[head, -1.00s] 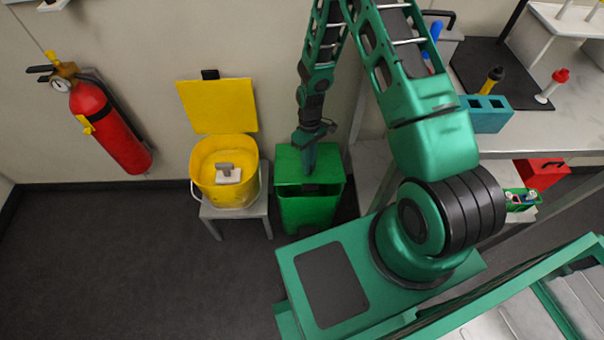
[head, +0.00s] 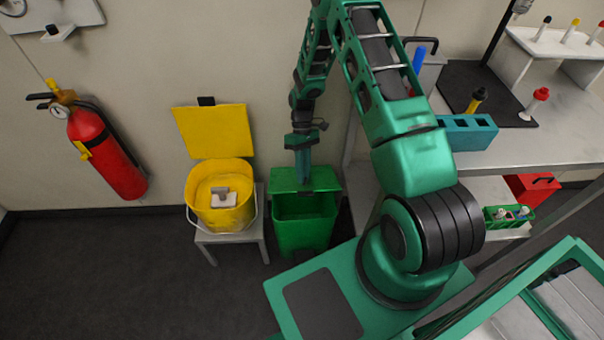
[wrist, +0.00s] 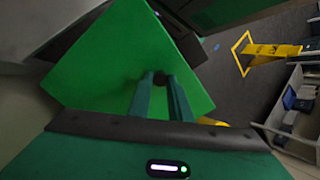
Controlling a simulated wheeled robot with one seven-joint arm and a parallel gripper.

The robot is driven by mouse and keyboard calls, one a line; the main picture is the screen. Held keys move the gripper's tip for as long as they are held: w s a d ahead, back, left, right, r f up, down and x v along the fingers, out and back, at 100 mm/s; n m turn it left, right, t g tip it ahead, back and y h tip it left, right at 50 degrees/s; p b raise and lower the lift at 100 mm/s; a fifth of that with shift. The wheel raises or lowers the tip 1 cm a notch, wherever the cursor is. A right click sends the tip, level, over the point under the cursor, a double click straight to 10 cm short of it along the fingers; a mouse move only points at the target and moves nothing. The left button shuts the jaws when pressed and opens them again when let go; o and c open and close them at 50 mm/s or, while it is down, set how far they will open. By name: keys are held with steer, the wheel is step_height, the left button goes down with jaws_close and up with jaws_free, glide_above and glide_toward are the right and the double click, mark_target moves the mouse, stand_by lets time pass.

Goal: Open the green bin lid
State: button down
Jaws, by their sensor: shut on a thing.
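The green bin (head: 304,237) stands on the floor by the wall, with its dark opening showing at the front. Its green lid (head: 325,177) is tilted up at the back, partly open. In the wrist view the lid (wrist: 115,60) is a large bright green square, close up. My gripper (head: 303,178) reaches down from above onto the lid. In the wrist view my gripper's (wrist: 161,78) two teal fingers are closed together at a small dark knob on the lid. The fingertips partly hide the knob.
A yellow bucket (head: 239,212) with its yellow lid raised stands on a small stool (head: 251,237) left of the bin. A red extinguisher (head: 110,158) hangs on the wall. A bench (head: 540,148) with racks is at right. The floor at left is clear.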

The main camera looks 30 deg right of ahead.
steer(key=c, duration=1.6)
jaws_free()
steer(key=shift+d, duration=0.1)
steer(key=shift+w+r, duration=0.1)
steer(key=shift+r, duration=0.4)
step_height(320, 180, up, 3)
steer(key=s+a+r, duration=0.1)
steer(key=a+r, duration=0.1)
steer(key=a, duration=0.1)
steer(key=s+a+r, duration=0.2)
steer(key=a, duration=0.2)
steer(key=s+a+r, duration=0.2)
steer(key=a+r, duration=0.1)
steer(key=shift+a, duration=0.35)
